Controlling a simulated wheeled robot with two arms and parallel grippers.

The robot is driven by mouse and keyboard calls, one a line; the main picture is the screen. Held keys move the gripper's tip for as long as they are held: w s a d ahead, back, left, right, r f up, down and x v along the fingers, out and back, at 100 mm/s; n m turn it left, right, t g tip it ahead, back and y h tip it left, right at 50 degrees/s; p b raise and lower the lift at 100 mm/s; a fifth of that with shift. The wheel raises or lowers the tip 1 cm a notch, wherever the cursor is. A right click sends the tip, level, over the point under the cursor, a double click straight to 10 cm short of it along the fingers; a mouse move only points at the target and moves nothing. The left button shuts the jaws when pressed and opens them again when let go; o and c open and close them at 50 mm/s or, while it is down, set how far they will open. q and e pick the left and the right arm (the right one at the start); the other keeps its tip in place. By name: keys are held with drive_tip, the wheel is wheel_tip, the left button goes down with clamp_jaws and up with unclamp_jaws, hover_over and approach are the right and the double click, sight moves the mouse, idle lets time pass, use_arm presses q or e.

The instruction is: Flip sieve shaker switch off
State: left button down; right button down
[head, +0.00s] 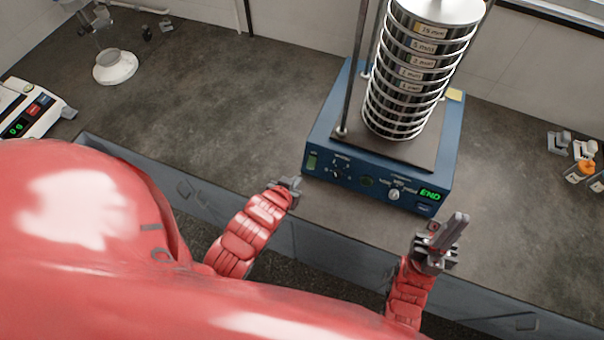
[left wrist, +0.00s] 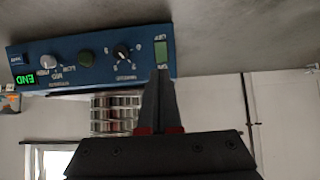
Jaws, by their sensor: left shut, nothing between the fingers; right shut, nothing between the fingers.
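The sieve shaker (head: 322,128) is a blue box bearing a tall stack of round metal sieves. Its front panel has a green rectangular switch (head: 312,161) at the left end, which shows at the right end of the upside-down panel in the left wrist view (left wrist: 161,54). The switch position is too small to tell. A display (head: 430,194) reads END in green. My left gripper (head: 292,184) is shut and empty, just in front of and below the switch; its fingertips (left wrist: 160,76) appear close to it. My right gripper (head: 455,228) is shut and empty, in front of the panel's right end.
Knobs (head: 394,194) sit along the panel. A scale (head: 28,108) with a green display stands at far left, and a white round-based stand (head: 115,67) at the back left. The dark bench (head: 230,90) left of the shaker is clear.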

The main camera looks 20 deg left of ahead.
use_arm(q)
drive_tip(key=b, duration=1.2)
approach(310, 165)
drive_tip(key=x, duration=0.4)
drive_tip(key=shift+w+d+f, duration=0.25)
drive_tip(key=shift+w+f, duration=0.15)
drive_tip(key=shift+w, duration=0.15)
drive_tip(key=shift+w+f+p, duration=0.45)
drive_tip(key=shift+w, duration=0.05)
drive_tip(key=shift+a+f, duration=0.1)
drive_tip(key=shift+a, duration=0.05)
